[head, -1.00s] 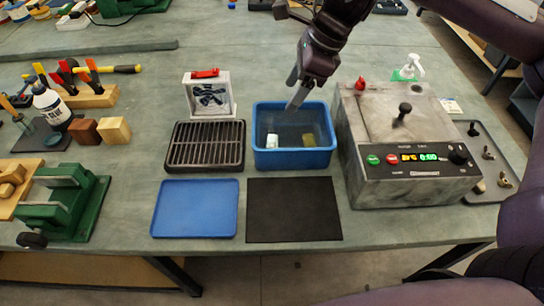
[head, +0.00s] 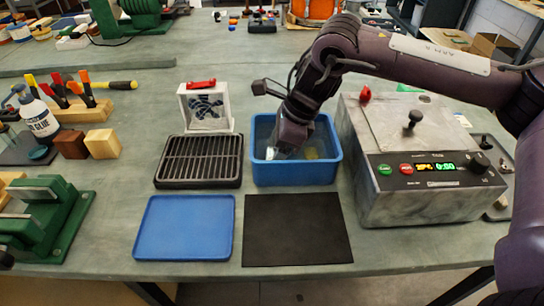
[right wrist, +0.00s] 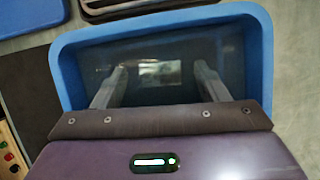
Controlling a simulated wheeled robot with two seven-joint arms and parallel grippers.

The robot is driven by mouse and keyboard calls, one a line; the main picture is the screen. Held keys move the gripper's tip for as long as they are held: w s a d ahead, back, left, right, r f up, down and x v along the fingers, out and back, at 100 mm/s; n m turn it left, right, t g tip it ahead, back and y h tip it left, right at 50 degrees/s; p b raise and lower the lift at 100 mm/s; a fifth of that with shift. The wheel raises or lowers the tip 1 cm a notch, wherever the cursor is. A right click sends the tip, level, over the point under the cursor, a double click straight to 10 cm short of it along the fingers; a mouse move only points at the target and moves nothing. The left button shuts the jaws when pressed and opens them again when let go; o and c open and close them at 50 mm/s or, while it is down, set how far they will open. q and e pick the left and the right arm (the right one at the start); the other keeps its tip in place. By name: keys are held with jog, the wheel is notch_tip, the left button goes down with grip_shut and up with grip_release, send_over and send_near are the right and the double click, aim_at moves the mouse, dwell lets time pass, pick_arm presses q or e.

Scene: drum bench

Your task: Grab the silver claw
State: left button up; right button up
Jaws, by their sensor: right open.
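My right gripper (head: 281,153) points down into the blue bin (head: 330,165) at its left part. In the right wrist view its two fingers (right wrist: 159,67) are apart, inside the bin's walls (right wrist: 258,50). Between them a small bright, pale piece (right wrist: 160,74) shows on the dark bin floor; it is blurred, and I cannot tell whether it is the silver claw. A yellowish piece (head: 311,153) lies in the bin to the gripper's right. No silver claw can be made out clearly in either view. My left gripper is out of view.
A grey box with buttons and a display (head: 432,185) stands close right of the bin. A black grate (head: 199,161) is close left. A blue tray (head: 185,227) and black mat (head: 297,229) lie in front. A white framed block (head: 205,108) stands behind the grate.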

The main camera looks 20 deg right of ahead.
jog(key=shift+f, duration=0.15)
jog(key=c, duration=1)
jog(key=shift+c, duration=0.3)
